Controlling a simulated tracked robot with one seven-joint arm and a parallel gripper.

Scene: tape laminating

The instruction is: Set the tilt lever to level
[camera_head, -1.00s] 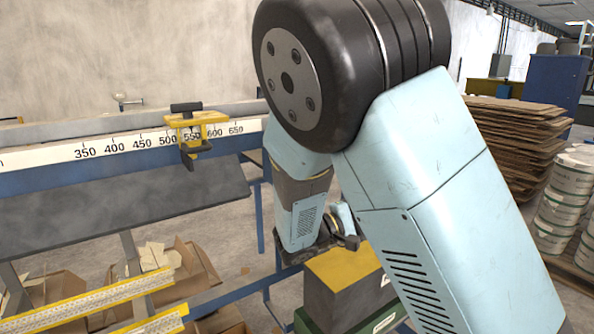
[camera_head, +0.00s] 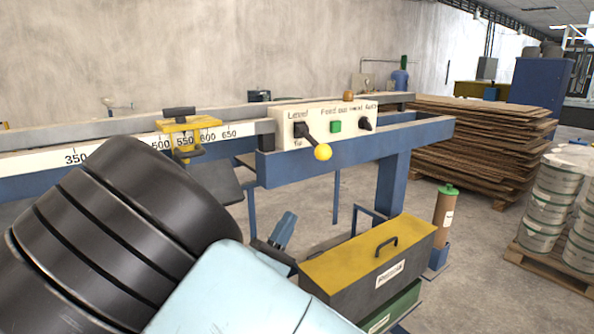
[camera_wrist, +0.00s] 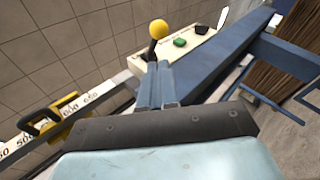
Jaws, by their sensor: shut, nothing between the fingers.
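The tilt lever (camera_head: 311,142) is a black arm with a yellow ball at its end, on a white panel (camera_head: 287,118) marked "Level" above and "Tilt" below. It slants down and right from its pivot in the head view. The lever's yellow ball (camera_wrist: 158,29) also shows near the top of the wrist view, just beyond my fingertips. My gripper (camera_wrist: 155,66) is shut and empty, with its blue fingers pointing toward the lever. In the head view my gripper (camera_head: 290,215) shows below the panel, partly hidden by my arm.
A green button (camera_head: 336,127) and a black knob (camera_head: 366,123) sit right of the lever. The blue beam (camera_head: 410,140) runs below the panel. A yellow clamp (camera_head: 182,128) sits on the ruler at left. A yellow-topped toolbox (camera_head: 365,262) stands beneath.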

